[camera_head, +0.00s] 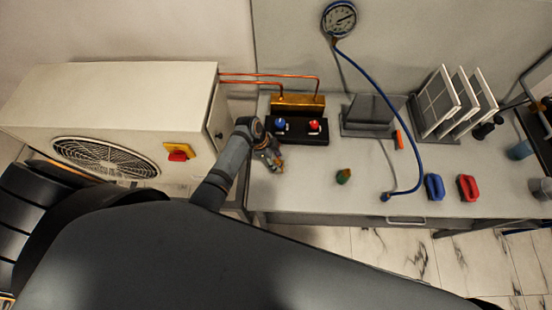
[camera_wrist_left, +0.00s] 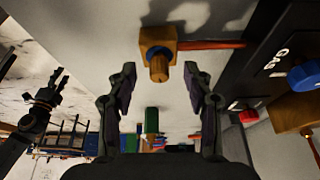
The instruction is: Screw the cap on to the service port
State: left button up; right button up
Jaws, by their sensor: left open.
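The service port appears to be the brass block with a short round stub (camera_wrist_left: 158,50) in the left wrist view, with a copper pipe running right from it. I cannot tell whether a cap sits on the stub. My left gripper (camera_wrist_left: 160,88) is open, its fingers apart to either side below the stub, with nothing visible between them. In the head view the left gripper (camera_head: 272,158) is over the bench's left end, in front of the black valve base. A small green piece with a brass-coloured top (camera_head: 343,176) stands on the bench; I cannot tell whether it is the cap. What looks like my right gripper (camera_wrist_left: 50,88) is far left in the wrist view.
A brass manifold (camera_head: 298,102) with blue and red knobs stands behind the left gripper. A white fan unit (camera_head: 110,100) is left. A gauge (camera_head: 339,18) with blue hose, filter rack (camera_head: 440,105), and blue (camera_head: 434,187) and red (camera_head: 468,187) handled pieces are right. The bench's front middle is mostly clear.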

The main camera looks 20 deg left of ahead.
pick_arm(q)
jog(key=shift+o, duration=0.3)
jog(key=v, duration=1.2)
